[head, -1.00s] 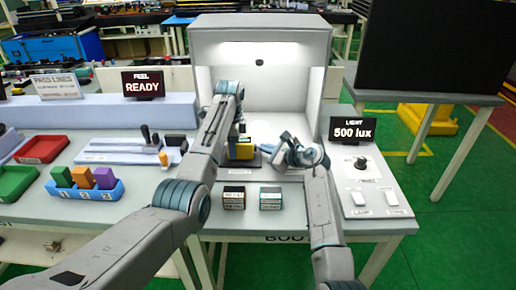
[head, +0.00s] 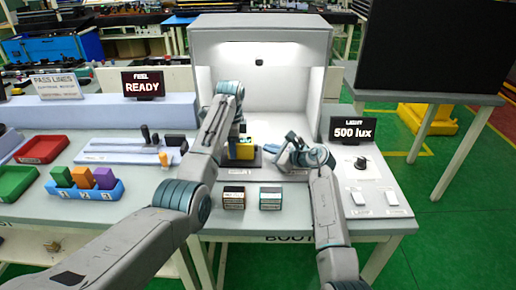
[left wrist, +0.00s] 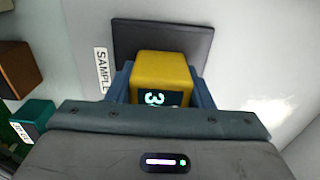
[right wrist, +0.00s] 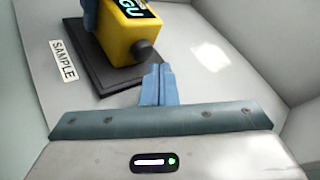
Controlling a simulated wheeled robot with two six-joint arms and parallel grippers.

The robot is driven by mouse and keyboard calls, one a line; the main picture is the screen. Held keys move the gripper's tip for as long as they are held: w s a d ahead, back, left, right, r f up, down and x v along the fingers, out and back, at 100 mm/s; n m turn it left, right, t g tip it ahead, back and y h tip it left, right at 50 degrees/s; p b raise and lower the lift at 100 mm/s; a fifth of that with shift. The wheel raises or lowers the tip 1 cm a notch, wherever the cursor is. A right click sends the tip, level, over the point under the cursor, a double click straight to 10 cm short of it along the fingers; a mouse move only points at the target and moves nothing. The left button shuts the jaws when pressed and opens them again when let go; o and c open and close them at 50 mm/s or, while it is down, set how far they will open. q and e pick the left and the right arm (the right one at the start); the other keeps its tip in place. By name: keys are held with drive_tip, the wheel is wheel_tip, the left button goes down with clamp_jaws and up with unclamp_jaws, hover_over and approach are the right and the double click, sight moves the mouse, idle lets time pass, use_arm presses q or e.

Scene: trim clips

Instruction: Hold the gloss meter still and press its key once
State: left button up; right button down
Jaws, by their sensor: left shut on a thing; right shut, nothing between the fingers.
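The yellow gloss meter (head: 243,151) sits on a dark sample plate (right wrist: 100,75) inside the light booth. My left gripper (left wrist: 160,85) is shut on the meter, one finger on each side. Its display (left wrist: 158,98) is lit and shows a "3" in the left wrist view; "GU" shows in the right wrist view. A dark round key (right wrist: 146,50) sticks out of the meter's side. My right gripper (right wrist: 158,68) is shut and empty, its tips beside the plate and a short gap from the key.
The booth (head: 300,95) has walls around the workspace. Two small labelled boxes (head: 234,198) (head: 270,198) stand in front of it. A light control panel (head: 372,190) is at the right, and a tray of coloured blocks (head: 85,190) at the left.

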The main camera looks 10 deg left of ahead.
use_arm(q)
drive_tip(key=shift+a, duration=0.1)
use_arm(e)
drive_tip(key=shift+w+d, duration=0.15)
drive_tip(key=shift+d, duration=1.15)
drive_tip(key=shift+w+d, duration=0.1)
drive_tip(key=shift+d, duration=1.15)
use_arm(q)
drive_tip(key=o, duration=1.2)
drive_tip(key=shift+r, duration=0.1)
